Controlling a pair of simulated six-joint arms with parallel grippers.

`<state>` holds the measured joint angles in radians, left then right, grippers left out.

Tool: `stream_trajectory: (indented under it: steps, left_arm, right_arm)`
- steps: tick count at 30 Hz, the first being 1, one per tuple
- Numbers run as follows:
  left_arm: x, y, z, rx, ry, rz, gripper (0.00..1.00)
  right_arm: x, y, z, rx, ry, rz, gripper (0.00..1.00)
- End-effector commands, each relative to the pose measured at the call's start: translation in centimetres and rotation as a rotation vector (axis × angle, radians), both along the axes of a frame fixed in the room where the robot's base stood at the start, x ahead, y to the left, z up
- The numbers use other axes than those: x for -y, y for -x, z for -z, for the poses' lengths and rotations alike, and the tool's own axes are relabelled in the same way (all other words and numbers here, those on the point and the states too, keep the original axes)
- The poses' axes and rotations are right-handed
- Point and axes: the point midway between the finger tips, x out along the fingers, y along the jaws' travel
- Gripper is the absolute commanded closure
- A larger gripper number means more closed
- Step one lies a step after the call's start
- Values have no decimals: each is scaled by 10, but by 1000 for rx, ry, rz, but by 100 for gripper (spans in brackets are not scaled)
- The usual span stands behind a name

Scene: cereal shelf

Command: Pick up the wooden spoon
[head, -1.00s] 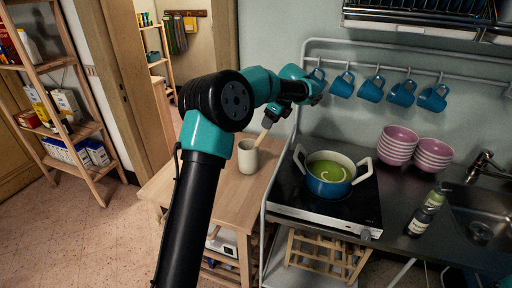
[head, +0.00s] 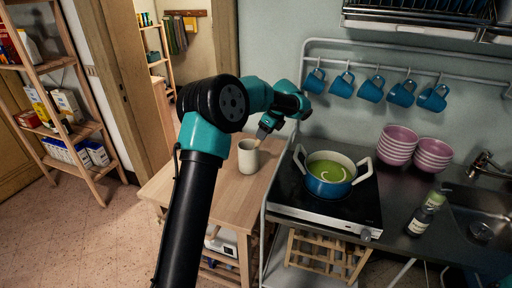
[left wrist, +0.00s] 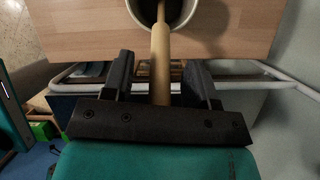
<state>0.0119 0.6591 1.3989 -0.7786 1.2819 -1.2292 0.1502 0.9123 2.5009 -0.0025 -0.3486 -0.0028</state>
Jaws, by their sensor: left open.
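The wooden spoon (left wrist: 160,62) stands in a cream cup, its handle running between the two fingers of my left gripper (left wrist: 161,78) in the left wrist view. The fingers are open, with a gap on each side of the handle. In the head view my left gripper (head: 262,134) is over the cup (head: 248,157) on the wooden table, and only a small bit of the spoon (head: 257,143) shows. The cup's rim (left wrist: 203,18) is at the top of the left wrist view. My right gripper is not in view.
A blue pot (head: 329,180) with green soup stands on the black stove right of the table. A white metal rail (head: 277,165) runs between table and stove. Blue mugs (head: 371,90) hang behind, and pink bowls (head: 397,143) stand at right. The table front (head: 195,198) is bare.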

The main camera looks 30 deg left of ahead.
Motion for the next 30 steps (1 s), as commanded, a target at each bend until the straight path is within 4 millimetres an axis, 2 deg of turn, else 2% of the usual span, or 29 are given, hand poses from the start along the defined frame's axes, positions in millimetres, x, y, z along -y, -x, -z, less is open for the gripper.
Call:
stream_trajectory:
  steps: [12,27,30]
  left_arm:
    - [0,0,-1,0,0,0,47]
    - [0,0,-1,0,0,0,95]
    - [0,0,-1,0,0,-1,100]
  right_arm:
    - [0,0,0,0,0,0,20]
    - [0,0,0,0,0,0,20]
    - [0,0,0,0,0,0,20]
